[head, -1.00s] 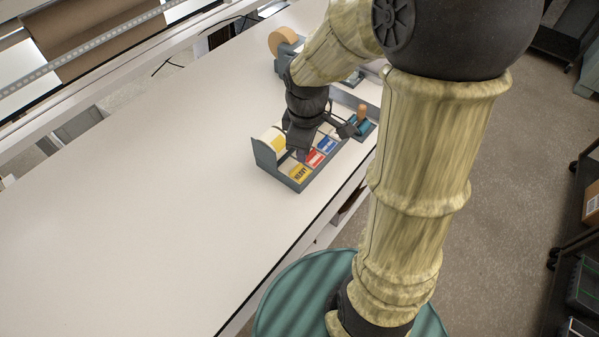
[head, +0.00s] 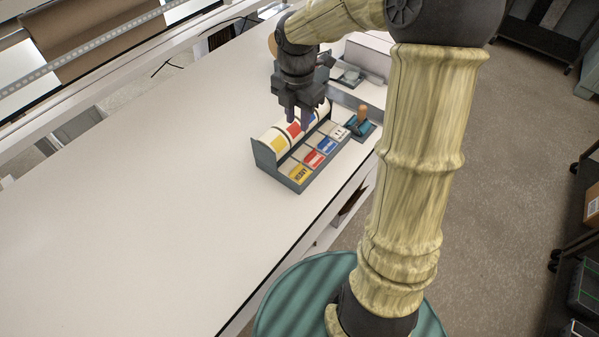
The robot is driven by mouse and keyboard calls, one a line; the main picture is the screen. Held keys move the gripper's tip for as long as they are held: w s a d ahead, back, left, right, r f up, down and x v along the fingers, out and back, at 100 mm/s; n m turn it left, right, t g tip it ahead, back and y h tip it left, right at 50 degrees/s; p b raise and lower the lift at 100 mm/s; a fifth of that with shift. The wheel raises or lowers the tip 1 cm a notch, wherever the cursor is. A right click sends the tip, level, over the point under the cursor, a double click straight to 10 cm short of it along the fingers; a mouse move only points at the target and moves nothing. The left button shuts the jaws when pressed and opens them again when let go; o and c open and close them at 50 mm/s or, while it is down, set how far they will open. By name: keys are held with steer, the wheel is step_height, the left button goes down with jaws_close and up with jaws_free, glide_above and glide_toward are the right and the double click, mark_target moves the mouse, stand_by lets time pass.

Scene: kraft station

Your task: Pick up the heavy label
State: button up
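The heavy label (head: 298,174) is a yellow label with dark lettering. It lies in the front-left slot of the grey label dispenser (head: 264,158) on the white table. My gripper (head: 303,119) is above and behind the front slots, over the row of label rolls, apart from the heavy label. Its dark fingers point down and partly hide the rolls. The view is too small to tell how far apart the fingers are or whether anything is between them.
Red (head: 314,158) and blue (head: 327,146) labels and a white one lie in the slots beside the heavy label. A wooden-handled stamp (head: 362,114) stands on a teal pad right of the dispenser. The table (head: 150,190) is clear to the left.

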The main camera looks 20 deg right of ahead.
steer(key=p, duration=0.1)
glide_above(298, 168)
steer(key=f, duration=1.2)
steer(key=shift+s+f, duration=0.1)
steer(key=shift+s, duration=0.1)
steer(key=shift+w+f+p, duration=0.15)
steer(key=shift+f+p, duration=0.35)
steer(key=shift+f, duration=0.8)
steer(key=shift+w+f+p, duration=0.1)
steer(key=shift+f+p, duration=0.35)
steer(key=shift+f, duration=0.85)
jaws_close()
